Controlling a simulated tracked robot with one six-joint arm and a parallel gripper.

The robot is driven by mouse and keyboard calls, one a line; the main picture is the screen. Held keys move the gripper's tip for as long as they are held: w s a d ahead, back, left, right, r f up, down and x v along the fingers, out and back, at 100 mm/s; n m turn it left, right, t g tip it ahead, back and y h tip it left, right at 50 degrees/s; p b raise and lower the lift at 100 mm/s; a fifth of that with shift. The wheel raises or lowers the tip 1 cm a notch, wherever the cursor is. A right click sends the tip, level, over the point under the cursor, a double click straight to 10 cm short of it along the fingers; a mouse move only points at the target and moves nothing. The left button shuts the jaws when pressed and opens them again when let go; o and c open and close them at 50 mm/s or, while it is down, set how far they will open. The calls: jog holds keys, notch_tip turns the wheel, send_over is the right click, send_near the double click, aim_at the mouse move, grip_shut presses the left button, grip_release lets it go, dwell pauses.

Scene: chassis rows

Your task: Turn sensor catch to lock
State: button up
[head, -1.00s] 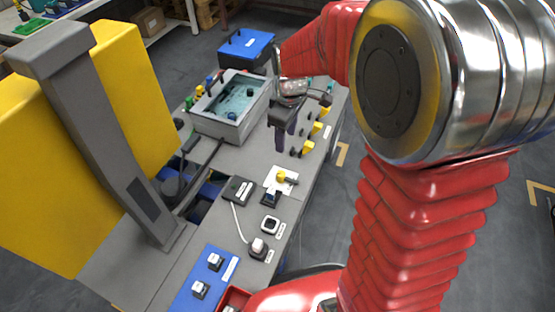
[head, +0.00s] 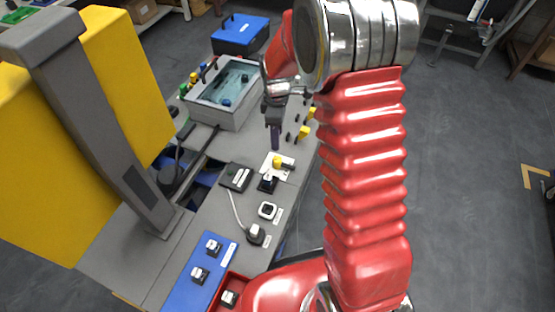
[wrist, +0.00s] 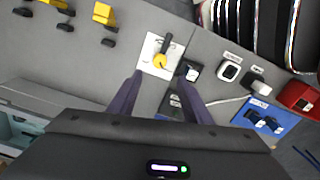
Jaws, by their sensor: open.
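The catch is a yellow hub with a black lever (head: 278,162) on a white plate on the grey bench top. In the wrist view the yellow hub (wrist: 160,60) lies just beyond my fingertips, with its black lever pointing up and slightly right. The plate's small markings are too small to read. My gripper (head: 275,146) hangs over the bench, fingers pointing down, apart from the catch. In the wrist view my gripper (wrist: 160,78) is open and empty, its two dark purple fingers spread on either side below the plate.
A black socket block (wrist: 188,70) sits close beside the plate. A white square-ringed part (head: 267,210) and a cabled plug (head: 255,234) stand nearer. Yellow handles (head: 304,132) line the bench's right edge. A grey tub (head: 225,95) stands behind left; a yellow panel (head: 125,85) rises left.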

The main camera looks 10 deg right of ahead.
aim_at(277, 159)
notch_tip(277, 159, down, 14)
jog(key=shift+r, duration=0.15)
dwell(0.6)
jog(key=shift+c, duration=0.3)
jog(key=c, duration=0.9)
jog(key=shift+d, duration=0.15)
jog(key=shift+c, duration=0.5)
